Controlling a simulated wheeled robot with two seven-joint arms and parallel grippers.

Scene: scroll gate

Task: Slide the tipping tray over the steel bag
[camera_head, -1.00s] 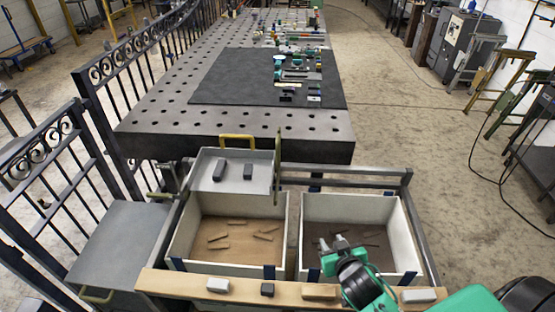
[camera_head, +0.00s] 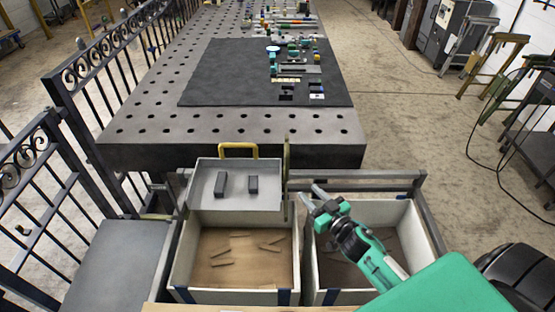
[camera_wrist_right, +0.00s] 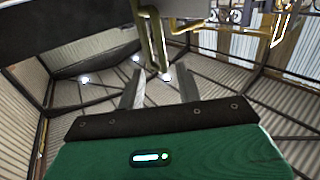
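The tipping tray (camera_head: 218,203) is a shallow grey tray with a yellow handle (camera_head: 238,150) at its far edge. Two dark blocks (camera_head: 237,184) lie on it. It sits over the back of the left white-walled bin (camera_head: 175,264). A second such bin (camera_head: 435,262) stands to its right. I cannot tell which bin is the steel bag. My right gripper (camera_head: 310,193) is open and empty above the right bin's back left corner, just right of an upright yellowish bar (camera_head: 287,170) at the tray's right side. In the right wrist view its fingers (camera_wrist_right: 160,90) are apart. My left gripper is out of view.
A grey rail (camera_head: 360,187) runs behind the right bin. A perforated steel table (camera_head: 135,155) with a dark mat and small parts stands beyond. A grey plate (camera_head: 115,262) and scrolled iron gate panels (camera_head: 95,75) are at left. Several thin pieces lie in each bin.

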